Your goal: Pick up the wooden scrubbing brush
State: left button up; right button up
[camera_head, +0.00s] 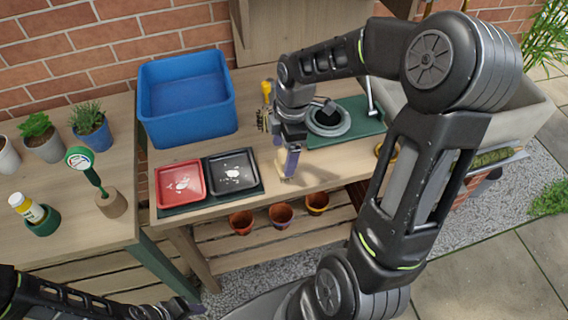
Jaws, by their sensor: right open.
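My right gripper (288,174) points down over the front of the wooden potting bench, just right of the black tray. It is open. A small pale tan piece (285,181) shows at its fingertips. This may be the wooden scrubbing brush, but the gripper covers most of it and I cannot tell whether they touch. My left arm comes in low at the bottom left, and its gripper end (182,307) is dark and too small to read.
A blue bin (187,78) stands at the back left. A red tray (180,162) and a black tray (233,153) lie on a dark green mat. A green mat (368,130) with a round grey dish (328,121) lies behind the right gripper. Small terracotta pots (241,222) stand on the lower shelf.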

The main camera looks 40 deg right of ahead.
jog(key=shift+w+f+p, duration=0.15)
jog(key=shift+f+p, duration=0.4)
jog(key=shift+f, duration=2.05)
jog(key=c, duration=1.5)
